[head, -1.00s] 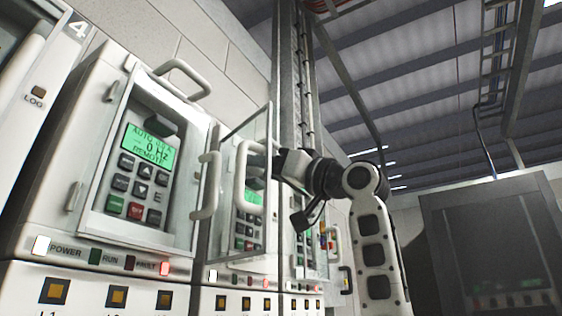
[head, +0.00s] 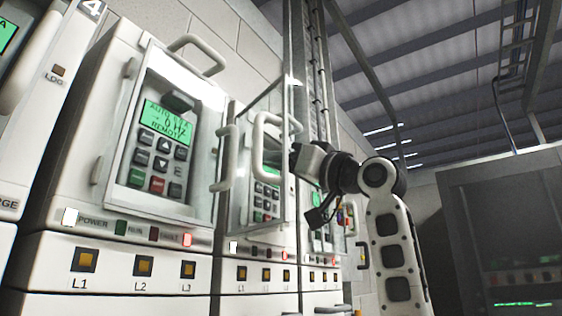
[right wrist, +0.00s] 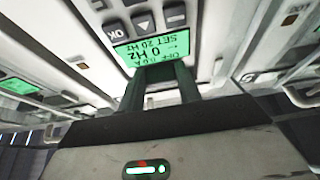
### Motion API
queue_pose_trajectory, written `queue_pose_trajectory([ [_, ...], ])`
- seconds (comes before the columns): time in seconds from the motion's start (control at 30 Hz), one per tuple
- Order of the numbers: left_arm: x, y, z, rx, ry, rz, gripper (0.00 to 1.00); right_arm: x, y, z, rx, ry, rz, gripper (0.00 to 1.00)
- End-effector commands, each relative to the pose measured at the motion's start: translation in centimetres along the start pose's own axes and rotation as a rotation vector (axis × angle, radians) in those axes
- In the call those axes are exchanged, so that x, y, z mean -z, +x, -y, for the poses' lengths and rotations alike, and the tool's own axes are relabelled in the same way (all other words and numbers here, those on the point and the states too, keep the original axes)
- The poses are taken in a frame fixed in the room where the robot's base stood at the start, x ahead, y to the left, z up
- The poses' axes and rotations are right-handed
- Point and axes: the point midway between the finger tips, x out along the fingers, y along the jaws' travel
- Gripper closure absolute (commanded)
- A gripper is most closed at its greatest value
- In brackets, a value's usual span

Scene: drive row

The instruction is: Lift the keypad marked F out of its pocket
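My right gripper (head: 300,158) reaches in from the right, past the open clear door, to the drives farther along the row. In the right wrist view its two dark fingers (right wrist: 161,82) stand close on either side of a dark tab at the display end of a keypad (right wrist: 160,42). My left gripper is not in view.
A nearer drive (head: 75,190) holds another keypad (head: 160,150) reading AUTO and REMOTE. A clear door (head: 268,108) with a pale handle stands open beside my right gripper. A dark cabinet (head: 505,215) stands at the right. In the wrist view another green display (right wrist: 20,87) shows at left.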

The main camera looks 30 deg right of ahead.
Motion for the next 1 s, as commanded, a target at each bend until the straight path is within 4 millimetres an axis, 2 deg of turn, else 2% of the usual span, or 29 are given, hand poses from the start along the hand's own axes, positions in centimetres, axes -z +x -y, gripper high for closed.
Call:
queue_pose_trajectory([
  [0.57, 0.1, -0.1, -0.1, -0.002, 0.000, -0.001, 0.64, 0.1, 0.1, 0.0, 0.001, -0.001, 0.000, 0.86],
  [1.0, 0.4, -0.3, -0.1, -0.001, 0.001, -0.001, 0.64, 1.7, 0.8, 0.1, 0.001, 0.000, -0.001, 0.86],
])
